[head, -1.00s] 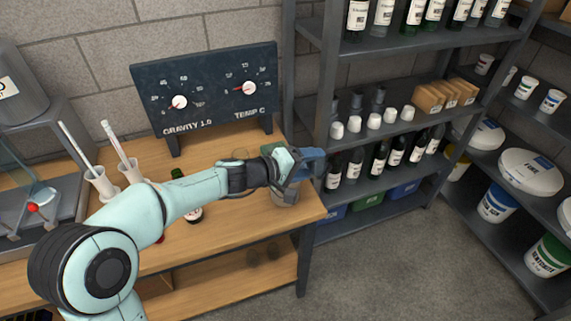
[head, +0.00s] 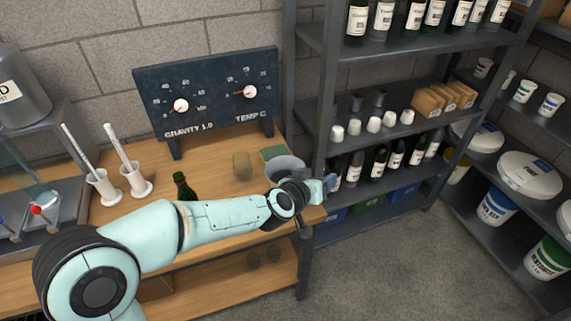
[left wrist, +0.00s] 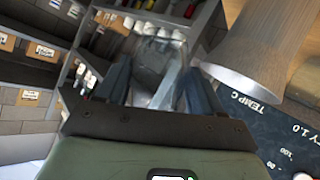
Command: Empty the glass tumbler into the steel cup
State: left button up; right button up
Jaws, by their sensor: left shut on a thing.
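My left gripper (left wrist: 152,92) is shut on the clear glass tumbler (left wrist: 158,62), which sits between its fingers in the left wrist view. In the head view the gripper (head: 328,187) is over the bench's right end, and the tumbler is hard to make out there. The tumbler's contents and exact tilt cannot be told. The steel cup (head: 286,162) stands on the bench close behind my wrist, partly hidden by my arm. Its wide rim (left wrist: 238,86) shows right beside the gripper in the left wrist view. My right gripper is not in view.
A cork-coloured cylinder (head: 242,166) and a green block (head: 273,152) lie behind my arm. A gauge board (head: 207,95) is behind. A bottle shelf (head: 318,120) rises close to the right.

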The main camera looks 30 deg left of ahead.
pick_arm(q)
notch_tip(320, 180, down, 7)
jog(key=d+m+y+b, duration=0.2)
jog(key=shift+f+t, duration=0.15)
jog(key=shift+t, duration=0.15)
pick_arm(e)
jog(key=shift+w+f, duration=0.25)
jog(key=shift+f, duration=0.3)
pick_arm(q)
jog(key=shift+s, duration=0.1)
